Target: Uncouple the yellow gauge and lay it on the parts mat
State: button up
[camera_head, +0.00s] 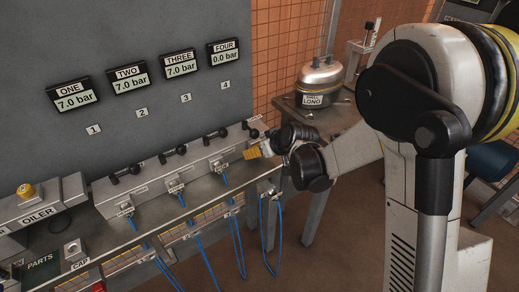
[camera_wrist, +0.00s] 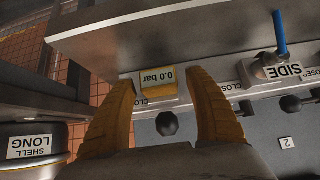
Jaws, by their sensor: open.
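The yellow gauge (camera_wrist: 158,80), with a white face reading 0.0 bar, sits at the edge of the grey bench rail in the wrist view. My gripper (camera_wrist: 161,78) is open, with one orange finger on each side of the gauge. I cannot tell whether the fingers touch it. In the head view my gripper (camera_head: 257,151) is at the right end of the rail, near station 4. The gauge cannot be told apart from the fingers there. The dark mat marked PARTS (camera_head: 40,262) lies at the lower left, far from my gripper.
Panel display FOUR (camera_head: 225,53) reads 0.0 bar; the other displays read 7.0 bar. Black-knobbed valves and blue hoses (camera_head: 237,240) line the rail. A CAP block (camera_head: 75,250) and an OILER unit (camera_head: 38,205) stand near the mat. A SHELL LONG canister (camera_head: 320,83) stands behind my gripper.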

dwell(0.8)
grip_shut()
jog(key=shift+s+d, duration=0.1)
jog(key=shift+s, duration=0.05)
jog(key=shift+s+d+b, duration=0.15)
jog(key=shift+s+d, duration=0.4)
jog(key=shift+s, duration=0.25)
jog(key=shift+s+d+b, duration=0.2)
jog(key=shift+s+d, duration=0.3)
jog(key=shift+s, duration=0.25)
jog(key=shift+s+d+b, duration=0.15)
jog(key=shift+s+d, duration=0.4)
jog(key=shift+s, duration=0.25)
